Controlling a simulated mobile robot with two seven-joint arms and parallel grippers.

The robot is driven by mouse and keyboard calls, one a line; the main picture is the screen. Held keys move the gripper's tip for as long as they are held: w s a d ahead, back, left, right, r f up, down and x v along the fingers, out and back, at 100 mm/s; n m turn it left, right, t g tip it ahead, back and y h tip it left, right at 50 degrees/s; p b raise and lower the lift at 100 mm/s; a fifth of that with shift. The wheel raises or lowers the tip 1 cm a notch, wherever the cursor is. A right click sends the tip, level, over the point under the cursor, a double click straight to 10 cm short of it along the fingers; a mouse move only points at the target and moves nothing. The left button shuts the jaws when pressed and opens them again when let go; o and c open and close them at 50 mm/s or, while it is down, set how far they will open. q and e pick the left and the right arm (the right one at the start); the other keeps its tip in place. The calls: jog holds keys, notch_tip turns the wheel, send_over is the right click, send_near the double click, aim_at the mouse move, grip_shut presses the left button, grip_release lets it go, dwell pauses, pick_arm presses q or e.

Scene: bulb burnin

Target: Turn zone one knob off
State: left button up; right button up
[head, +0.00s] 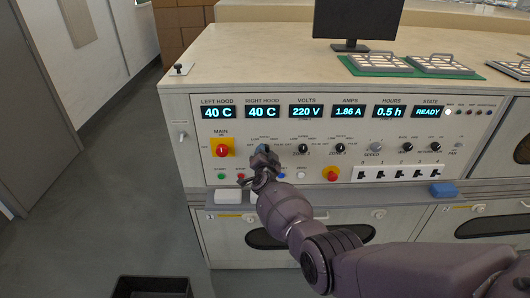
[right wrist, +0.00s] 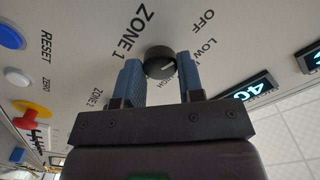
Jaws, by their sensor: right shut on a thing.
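The zone 1 knob (right wrist: 160,62) is a round black knob with a white pointer mark, seen in the right wrist view beside the ZONE 1 label. OFF, LOW and HIGH labels sit around it. The mark points to the right side, on the side of the LOW and HIGH labels rather than straight at OFF. My right gripper (right wrist: 160,66) has its two blue fingers on either side of the knob, shut on it. In the head view, my right gripper (head: 262,152) is at the panel and mostly hides this knob. My left gripper is not in view.
The console panel (head: 345,112) has lit displays. A red main switch on yellow (head: 222,150) is left of my gripper. Other black knobs (head: 303,148) are to its right. A red stop button (head: 332,174) and a row of switches (head: 405,173) sit lower. Trays (head: 437,64) lie on top.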

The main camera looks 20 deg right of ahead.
jog(key=shift+n, duration=0.3)
dwell(0.5)
jog(key=o, duration=0.9)
jog(key=shift+s, duration=0.1)
jog(key=shift+p+v, duration=3.3)
jog(key=shift+v, duration=2)
